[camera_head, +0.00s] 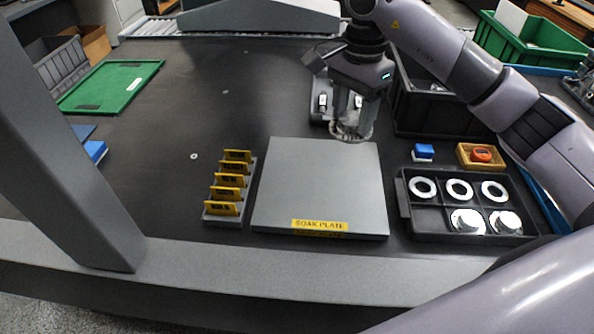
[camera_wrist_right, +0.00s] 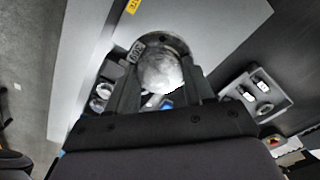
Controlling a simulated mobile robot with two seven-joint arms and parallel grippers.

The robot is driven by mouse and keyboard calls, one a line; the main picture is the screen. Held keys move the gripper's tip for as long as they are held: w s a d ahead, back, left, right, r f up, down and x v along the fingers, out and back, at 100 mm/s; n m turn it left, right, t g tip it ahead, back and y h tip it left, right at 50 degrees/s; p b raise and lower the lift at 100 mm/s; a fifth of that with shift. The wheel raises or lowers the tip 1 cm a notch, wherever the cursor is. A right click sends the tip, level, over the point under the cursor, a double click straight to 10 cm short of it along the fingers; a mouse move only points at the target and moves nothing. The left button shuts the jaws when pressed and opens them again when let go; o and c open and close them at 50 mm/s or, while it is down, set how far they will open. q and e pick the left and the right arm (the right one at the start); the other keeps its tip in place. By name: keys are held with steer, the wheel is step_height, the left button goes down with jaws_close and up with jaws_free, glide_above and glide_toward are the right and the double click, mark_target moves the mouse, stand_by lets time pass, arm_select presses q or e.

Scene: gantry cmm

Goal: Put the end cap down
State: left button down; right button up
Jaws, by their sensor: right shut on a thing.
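My right gripper (camera_head: 350,122) points down over the back edge of the grey soak plate (camera_head: 318,180), right of its middle. It is shut on a round metal end cap (camera_head: 352,134). In the right wrist view the end cap (camera_wrist_right: 162,74) shows as a shiny disc with a darker marked rim between the fingers. I cannot tell whether the cap touches the plate. The plate (camera_wrist_right: 215,25) also shows there, with its yellow label. A black tray (camera_head: 401,200) right of the plate holds white rings in its back row and two shiny caps in front. My left gripper is not in view.
A rack of yellow cards (camera_head: 228,190) stands left of the plate. A grey holder (camera_head: 321,117) sits behind my right gripper. A blue block (camera_head: 423,152) and an orange box (camera_head: 466,163) stand behind the tray. The plate's top is clear. A green tray (camera_head: 110,85) lies back left.

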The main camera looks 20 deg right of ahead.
steer(key=shift+w+a+r, duration=0.15)
steer(key=shift+w+a, duration=0.05)
steer(key=shift+a, duration=0.2)
steer(key=shift+w+a+f, duration=0.1)
steer(key=shift+a+f, duration=0.1)
steer(key=shift+f, duration=0.05)
step_height(320, 180, down, 20)
steer(key=shift+r, duration=0.2)
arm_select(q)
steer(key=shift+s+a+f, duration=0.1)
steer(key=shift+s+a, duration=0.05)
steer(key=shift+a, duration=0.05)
arm_select(e)
steer(key=shift+f+b, duration=0.15)
steer(key=shift+b, duration=0.25)
steer(key=o, duration=1.2)
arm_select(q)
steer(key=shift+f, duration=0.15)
